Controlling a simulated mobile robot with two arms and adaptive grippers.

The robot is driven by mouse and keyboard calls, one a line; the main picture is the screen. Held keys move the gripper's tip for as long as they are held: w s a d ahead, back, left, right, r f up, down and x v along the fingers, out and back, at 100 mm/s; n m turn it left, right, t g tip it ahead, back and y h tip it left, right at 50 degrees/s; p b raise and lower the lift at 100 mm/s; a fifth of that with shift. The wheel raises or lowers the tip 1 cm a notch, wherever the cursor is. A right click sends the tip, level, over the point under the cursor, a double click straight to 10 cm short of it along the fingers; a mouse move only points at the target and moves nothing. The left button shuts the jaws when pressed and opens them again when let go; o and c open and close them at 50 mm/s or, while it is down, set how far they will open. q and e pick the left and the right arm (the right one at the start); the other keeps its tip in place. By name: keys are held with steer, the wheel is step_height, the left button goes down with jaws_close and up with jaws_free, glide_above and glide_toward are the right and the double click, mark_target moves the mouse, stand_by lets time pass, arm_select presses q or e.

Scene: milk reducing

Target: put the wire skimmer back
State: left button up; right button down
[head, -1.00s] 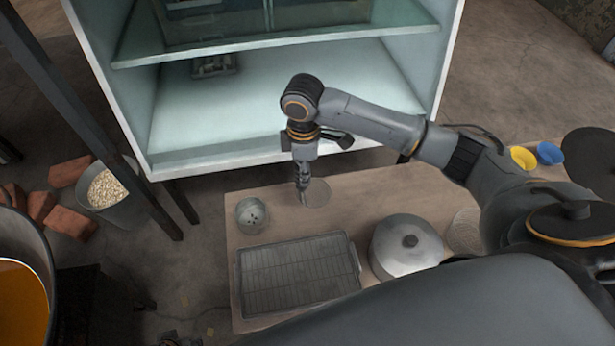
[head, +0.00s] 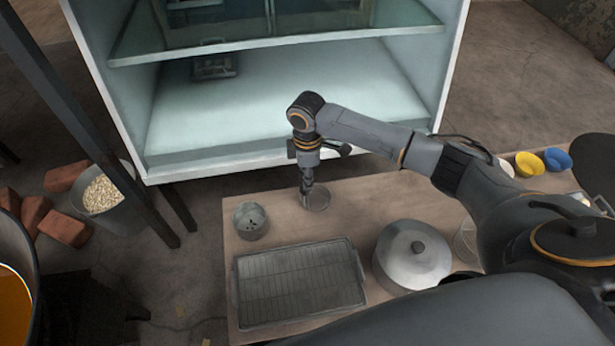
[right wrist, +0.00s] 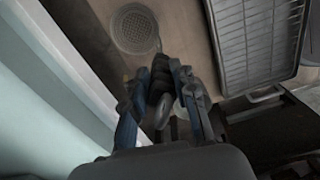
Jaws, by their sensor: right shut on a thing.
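The wire skimmer (head: 315,198) shows as a round mesh disc with a thin rim over the wooden table, near the shelf unit. The right wrist view shows its mesh disc (right wrist: 135,28) above the fingers, with its dark handle between them. My right gripper (head: 306,186) points down and is shut on that handle; its fingers (right wrist: 167,78) flank it from both sides. I cannot tell whether the disc touches the table. My left gripper is not in view.
A perforated cup (head: 251,221) stands left of the skimmer. A rack tray (head: 298,283) and a lidded pot (head: 412,255) stand nearer me. The shelf unit (head: 270,158) rises just behind the table. Bowls (head: 528,163) lie far right.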

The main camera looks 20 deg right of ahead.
steer(key=c, duration=1.1)
jaws_free()
steer(key=shift+o, duration=0.2)
